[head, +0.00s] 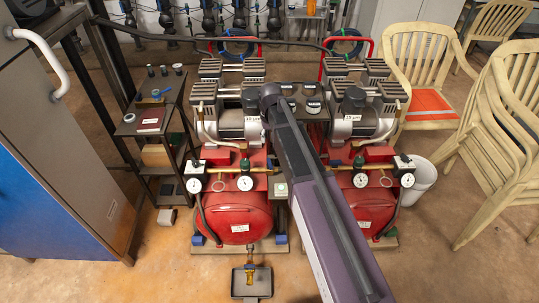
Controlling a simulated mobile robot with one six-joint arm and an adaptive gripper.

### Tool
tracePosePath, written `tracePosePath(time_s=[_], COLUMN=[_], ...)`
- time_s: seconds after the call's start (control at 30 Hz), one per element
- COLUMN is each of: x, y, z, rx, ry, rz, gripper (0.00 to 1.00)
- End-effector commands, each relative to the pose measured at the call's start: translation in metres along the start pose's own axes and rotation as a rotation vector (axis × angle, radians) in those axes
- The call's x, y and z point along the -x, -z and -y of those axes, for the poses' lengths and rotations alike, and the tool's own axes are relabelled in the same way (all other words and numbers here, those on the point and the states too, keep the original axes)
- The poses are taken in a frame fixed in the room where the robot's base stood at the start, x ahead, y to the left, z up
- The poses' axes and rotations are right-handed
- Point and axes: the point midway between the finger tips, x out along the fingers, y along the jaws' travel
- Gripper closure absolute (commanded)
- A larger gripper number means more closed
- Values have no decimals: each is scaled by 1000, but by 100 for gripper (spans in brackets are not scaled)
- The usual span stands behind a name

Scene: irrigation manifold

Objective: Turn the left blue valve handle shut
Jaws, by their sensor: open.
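Dark vertical manifold fittings (208,18) line the back wall at the top of the head view. Small blue parts show among them, too small and cut off by the top edge to tell which is the left blue valve handle or how it is turned. A small blue-handled item (157,93) lies on the dark shelf at the left. My arm reaches from the bottom right up to the middle of the picture, over the red compressors. My gripper does not show; it seems hidden beyond the arm's far end.
Two red compressors (237,215) with gauges fill the middle. A dark shelf rack (128,128) and a grey-blue cabinet (50,160) stand left. Cream chairs (418,50) and a white bucket (420,178) stand right. A dark pipe or hose crosses behind the compressors. Some floor is clear at front.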

Motion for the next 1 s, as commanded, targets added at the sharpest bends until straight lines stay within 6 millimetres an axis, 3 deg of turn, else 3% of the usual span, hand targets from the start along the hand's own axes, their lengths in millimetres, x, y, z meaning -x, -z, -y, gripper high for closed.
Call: tracePosePath(time_s=[0.57,1.0], x=[-1,-27], y=[2,2], z=[2,2], rx=[2,2], ry=[0,0], rz=[0,0], gripper=[44,44])
